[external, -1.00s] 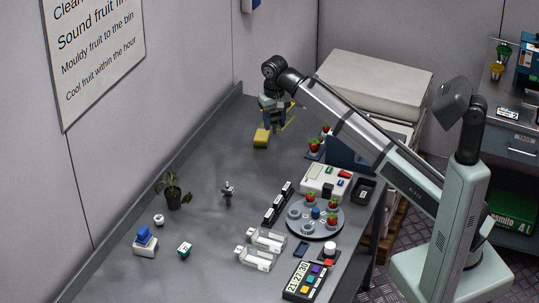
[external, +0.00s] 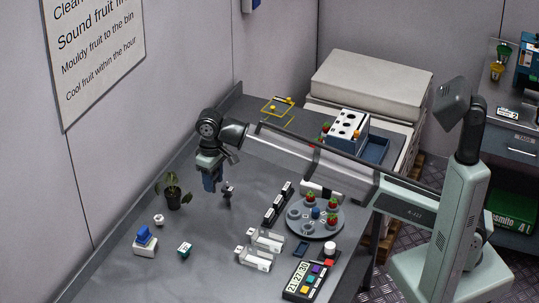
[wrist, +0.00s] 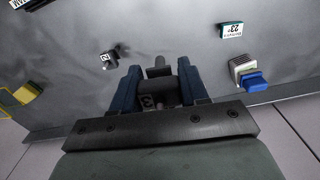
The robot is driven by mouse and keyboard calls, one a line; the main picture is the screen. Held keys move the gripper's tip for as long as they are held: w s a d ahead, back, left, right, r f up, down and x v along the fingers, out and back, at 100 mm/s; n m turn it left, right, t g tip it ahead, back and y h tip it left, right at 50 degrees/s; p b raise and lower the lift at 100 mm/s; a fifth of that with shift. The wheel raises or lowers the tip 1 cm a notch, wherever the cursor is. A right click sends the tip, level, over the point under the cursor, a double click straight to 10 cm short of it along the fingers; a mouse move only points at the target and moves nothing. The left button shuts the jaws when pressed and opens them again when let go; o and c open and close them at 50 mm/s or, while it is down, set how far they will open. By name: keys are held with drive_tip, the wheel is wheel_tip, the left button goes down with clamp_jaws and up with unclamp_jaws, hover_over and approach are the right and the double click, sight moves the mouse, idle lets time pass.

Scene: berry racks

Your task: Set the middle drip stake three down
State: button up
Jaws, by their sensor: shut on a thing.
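My gripper (external: 209,186) is over the table's left part, fingers pointing down, between the potted plant and a small dark stake.
A potted plant (external: 173,199) stands close left of my gripper. A yellow outline (external: 277,112) marks the back.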

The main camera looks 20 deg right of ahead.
drive_tip(key=s+a+n, duration=0.1)
drive_tip(key=s+a, duration=0.2)
drive_tip(key=s, duration=0.1)
drive_tip(key=shift+w+f, duration=0.2)
drive_tip(key=shift+f, duration=7.35)
drive_tip(key=shift+f, duration=0.15)
drive_tip(key=o, duration=1)
wheel_tip(320, 180, up, 12)
drive_tip(key=shift+r, duration=0.2)
drive_tip(key=shift+d, duration=0.1)
